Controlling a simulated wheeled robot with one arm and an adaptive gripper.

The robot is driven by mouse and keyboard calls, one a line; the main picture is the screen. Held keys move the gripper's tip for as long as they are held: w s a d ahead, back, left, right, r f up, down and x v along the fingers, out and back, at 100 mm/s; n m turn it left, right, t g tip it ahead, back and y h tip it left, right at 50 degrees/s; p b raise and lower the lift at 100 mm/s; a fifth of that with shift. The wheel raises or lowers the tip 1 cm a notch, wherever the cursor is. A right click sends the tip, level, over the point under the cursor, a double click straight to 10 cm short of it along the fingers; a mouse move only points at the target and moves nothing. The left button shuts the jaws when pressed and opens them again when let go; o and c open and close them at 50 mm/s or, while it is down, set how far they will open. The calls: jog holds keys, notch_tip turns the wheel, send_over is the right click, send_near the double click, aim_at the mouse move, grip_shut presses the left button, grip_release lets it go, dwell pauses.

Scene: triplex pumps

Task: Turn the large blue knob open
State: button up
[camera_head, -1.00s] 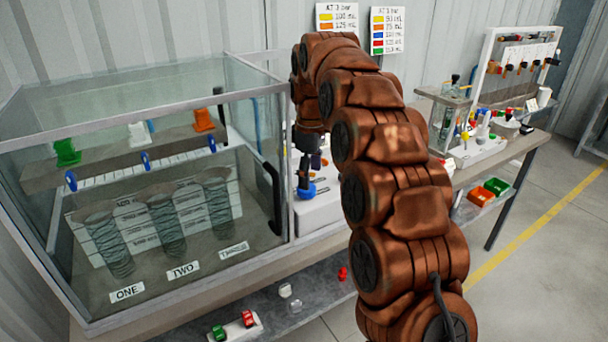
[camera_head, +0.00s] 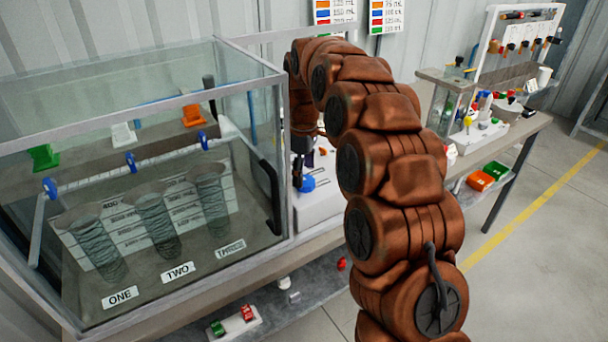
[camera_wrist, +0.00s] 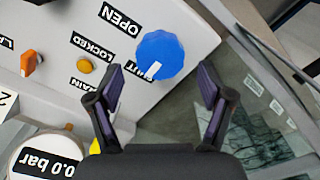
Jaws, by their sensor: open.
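The large blue knob (camera_wrist: 160,56) sits on a white panel (camera_wrist: 150,98) in the wrist view. Its white pointer mark points down and slightly left in the picture, toward the label SHUT, which is partly covered by the knob. The label OPEN (camera_wrist: 121,20) is at its upper left. My gripper (camera_wrist: 162,82) is open, with one finger on each side just below the knob in the picture; I cannot tell whether it touches. In the head view the blue knob (camera_head: 308,184) shows below my gripper (camera_head: 302,172), beside the glass tank.
The panel also bears an orange switch (camera_wrist: 30,63), a yellow button (camera_wrist: 84,64) and a 0.0 bar gauge (camera_wrist: 45,158). A glass tank (camera_head: 150,95) with three coiled columns stands left of the panel. A second bench (camera_head: 500,130) holds small parts at right.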

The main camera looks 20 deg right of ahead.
jog(key=shift+f, duration=1)
jog(key=c, duration=1.2)
